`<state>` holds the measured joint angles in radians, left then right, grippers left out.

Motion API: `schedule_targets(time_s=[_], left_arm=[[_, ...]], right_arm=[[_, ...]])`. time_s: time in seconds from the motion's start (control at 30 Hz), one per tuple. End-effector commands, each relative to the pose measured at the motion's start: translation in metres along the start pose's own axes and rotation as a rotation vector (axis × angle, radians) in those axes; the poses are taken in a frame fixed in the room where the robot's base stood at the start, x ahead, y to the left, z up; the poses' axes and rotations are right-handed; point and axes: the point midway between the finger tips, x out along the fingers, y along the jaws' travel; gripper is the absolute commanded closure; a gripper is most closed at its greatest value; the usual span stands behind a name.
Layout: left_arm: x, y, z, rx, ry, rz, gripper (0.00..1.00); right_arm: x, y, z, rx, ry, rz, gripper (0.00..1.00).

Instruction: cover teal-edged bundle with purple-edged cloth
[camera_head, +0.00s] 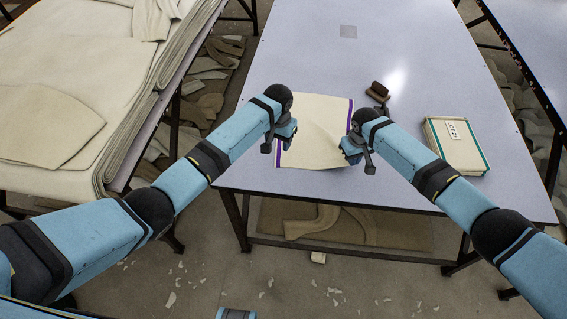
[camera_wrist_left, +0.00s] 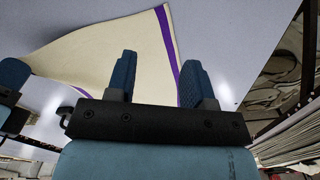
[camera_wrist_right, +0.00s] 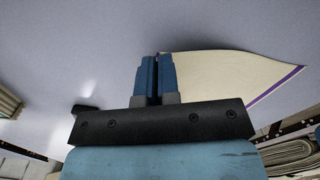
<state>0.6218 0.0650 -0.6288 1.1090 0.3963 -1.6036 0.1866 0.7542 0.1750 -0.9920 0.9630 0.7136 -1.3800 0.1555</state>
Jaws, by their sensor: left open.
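The cream purple-edged cloth (camera_head: 318,122) lies near the front of the table, with purple strips along its left and right sides. My left gripper (camera_head: 287,132) is open at the cloth's left edge; in the left wrist view the purple strip (camera_wrist_left: 166,38) runs between the spread fingers (camera_wrist_left: 160,75). My right gripper (camera_head: 352,150) is at the near right corner. In the right wrist view its fingers (camera_wrist_right: 157,75) are nearly together on the cloth (camera_wrist_right: 225,72), which rises to them. The teal-edged bundle (camera_head: 470,152), a cream block with a printed label, lies flat at the right.
A dark brown object (camera_head: 378,92) sits on the pale table (camera_head: 300,50) behind the right gripper. Stacked fabric (camera_head: 60,90) covers another table at left. The table behind the cloth is clear.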

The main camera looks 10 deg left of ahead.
Motion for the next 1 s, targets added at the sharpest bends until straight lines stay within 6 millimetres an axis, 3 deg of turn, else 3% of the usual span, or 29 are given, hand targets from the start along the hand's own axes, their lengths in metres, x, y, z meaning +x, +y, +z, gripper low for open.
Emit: schedule_targets(time_s=[0.6,1.0], left_arm=[[0.081,0.0,-0.001,0.0,0.0,0.001,0.52],[0.095,0.0,0.0,0.0,0.0,-0.001,0.52]], right_arm=[[0.0,0.0,0.0,0.0,0.0,0.0,1.0],[0.0,0.0,0.0,0.0,0.0,0.0,1.0]])
